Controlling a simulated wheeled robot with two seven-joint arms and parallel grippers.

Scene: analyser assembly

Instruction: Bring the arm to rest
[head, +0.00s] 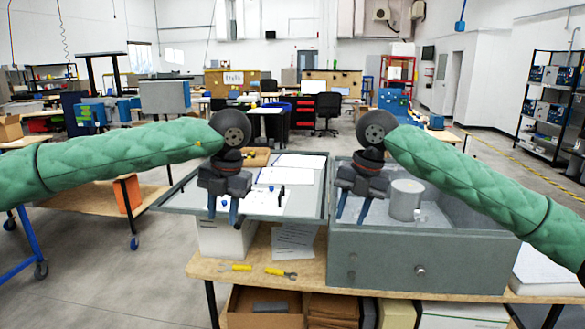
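My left arm comes in from the left in a green quilted sleeve. Its gripper (223,208) points down over the left part of the open grey lid, with its two blue fingers apart and nothing seen between them. My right arm comes in from the right. Its gripper (352,208) hangs over the left side of the grey analyser box (385,265), with its blue fingers apart and empty. A light grey cylinder (405,200) stands inside the box, just right of the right gripper.
The open lid (308,205) lies left of the box, with white sheets and small parts on it. Yellow-handled tools (280,273) lie on the wooden table (225,284) in front. Cartons are under the table. Open floor (120,290) is at the left.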

